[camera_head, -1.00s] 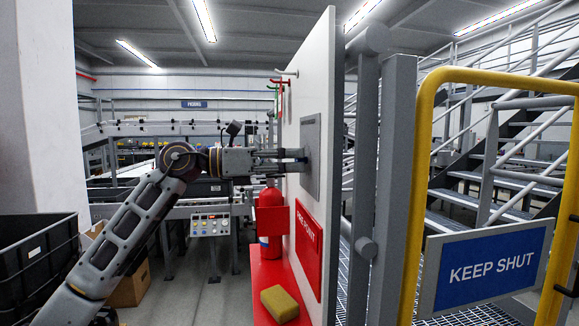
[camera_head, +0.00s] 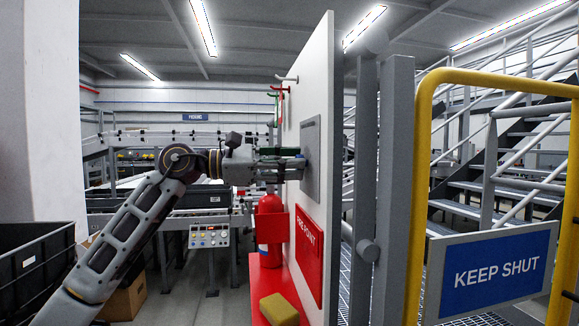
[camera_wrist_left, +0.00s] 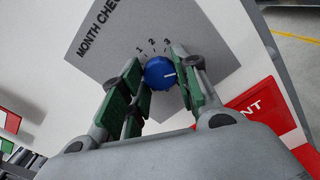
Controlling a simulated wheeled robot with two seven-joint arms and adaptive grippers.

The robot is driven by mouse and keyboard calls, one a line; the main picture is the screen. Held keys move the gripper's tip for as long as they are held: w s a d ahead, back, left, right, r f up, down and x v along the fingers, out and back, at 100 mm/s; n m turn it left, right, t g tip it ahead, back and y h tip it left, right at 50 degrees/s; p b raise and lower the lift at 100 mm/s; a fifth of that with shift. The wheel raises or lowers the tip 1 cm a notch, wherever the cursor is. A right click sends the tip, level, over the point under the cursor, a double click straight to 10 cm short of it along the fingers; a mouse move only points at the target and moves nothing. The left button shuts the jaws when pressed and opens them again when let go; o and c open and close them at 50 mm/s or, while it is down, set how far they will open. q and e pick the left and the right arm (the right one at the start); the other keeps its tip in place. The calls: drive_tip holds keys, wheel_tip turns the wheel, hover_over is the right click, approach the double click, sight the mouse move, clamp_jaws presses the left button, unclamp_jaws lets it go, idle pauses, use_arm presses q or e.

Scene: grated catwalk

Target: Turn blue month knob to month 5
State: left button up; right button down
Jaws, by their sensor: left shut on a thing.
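The blue month knob (camera_wrist_left: 160,73) sits on a grey plate (camera_wrist_left: 110,42) lettered "MONTH CHE…", the rest hidden. Its white mark points right in the left wrist view, clockwise past the 3. The digits 1, 2 and 3 show above the knob; any further digits are hidden by the right-hand finger. My left gripper (camera_wrist_left: 158,82) is shut on the knob, with green-padded fingers on both sides of it. In the head view, my left gripper (camera_head: 296,163) reaches the grey plate (camera_head: 311,150) on the white board, and the knob is hidden. My right gripper is not in view.
Below the plate are a red "FIRE POINT" sign (camera_head: 309,254) and a red extinguisher (camera_head: 270,222). A yellow block (camera_head: 279,309) lies on a red surface. A yellow-framed gate with a "KEEP SHUT" sign (camera_head: 500,272) stands right of the board.

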use_arm(q)
drive_tip(key=o, duration=1)
drive_tip(key=shift+f, duration=0.1)
drive_tip(key=shift+o, duration=0.2)
drive_tip(key=v, duration=1.2)
